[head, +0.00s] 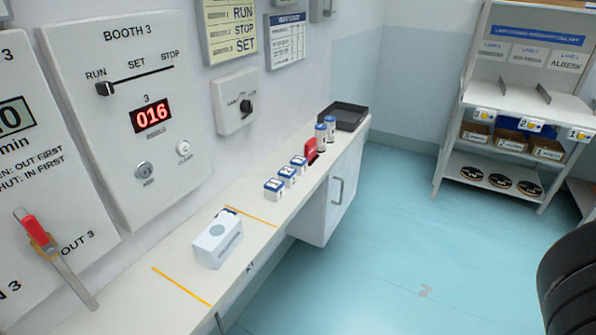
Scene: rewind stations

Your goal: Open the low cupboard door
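The low cupboard (308,216) is a white box under the far end of the long counter, in the middle of the head view. Its door (347,185) faces right, toward the open floor, and is seen at a steep angle. A grey bar handle (337,191) stands upright on the door. The door looks shut, flush with the cupboard front. The inside is hidden. My gripper is not in view. A dark rounded part at the lower right edge seems to be part of my arm.
The counter (250,204) holds a white box (217,238), several small blue-topped containers, a red item (311,150) and a black tray (343,116). A shelf unit (505,150) stands at the back right. The blue floor (400,240) before the cupboard is clear.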

